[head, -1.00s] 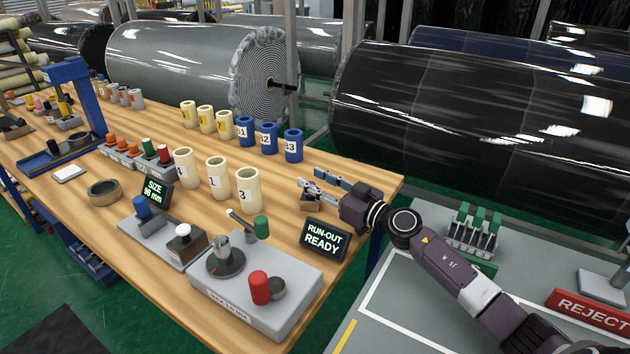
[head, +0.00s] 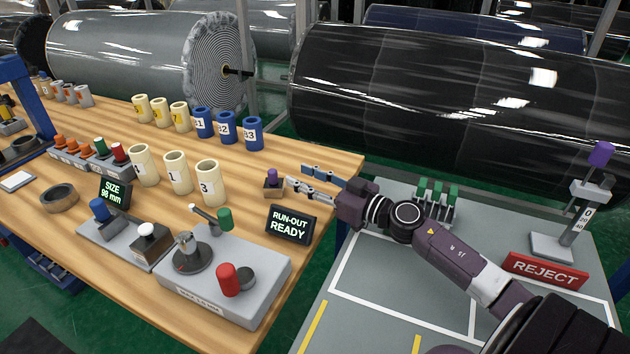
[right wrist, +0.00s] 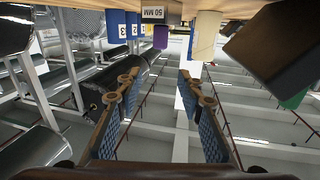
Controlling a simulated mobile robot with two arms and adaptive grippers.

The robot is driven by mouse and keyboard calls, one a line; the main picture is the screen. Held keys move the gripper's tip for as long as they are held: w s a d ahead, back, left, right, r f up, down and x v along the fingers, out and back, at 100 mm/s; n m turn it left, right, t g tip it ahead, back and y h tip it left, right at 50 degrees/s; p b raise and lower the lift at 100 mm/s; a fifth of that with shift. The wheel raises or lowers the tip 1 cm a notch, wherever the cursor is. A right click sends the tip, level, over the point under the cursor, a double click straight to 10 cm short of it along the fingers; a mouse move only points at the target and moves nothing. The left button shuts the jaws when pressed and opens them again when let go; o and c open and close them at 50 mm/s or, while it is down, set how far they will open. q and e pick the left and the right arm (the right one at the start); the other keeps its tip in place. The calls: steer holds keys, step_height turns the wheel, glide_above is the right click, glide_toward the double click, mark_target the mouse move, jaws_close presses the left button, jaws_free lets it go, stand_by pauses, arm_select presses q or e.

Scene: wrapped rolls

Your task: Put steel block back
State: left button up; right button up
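A small block with a purple knob (head: 272,183) stands upright on the wooden bench near its right edge, behind the run-out display. It also shows at the top of the right wrist view (right wrist: 153,13), where its label reads 50 MM. My right gripper (head: 295,175) is just to the right of the block, pointing at it, its fingers spread and apart from it. In the right wrist view the two blue-padded fingers (right wrist: 160,95) are wide apart with nothing between them. My left gripper is not in view.
The run-out gauge (head: 225,275) and its READY display (head: 291,225) stand in front of the block. Cream cores (head: 209,183) and blue cores (head: 252,133) stand to its left. A grey table (head: 400,285) with a REJECT sign (head: 545,270) lies right.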

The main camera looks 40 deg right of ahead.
steer(key=shift+v, duration=1.6)
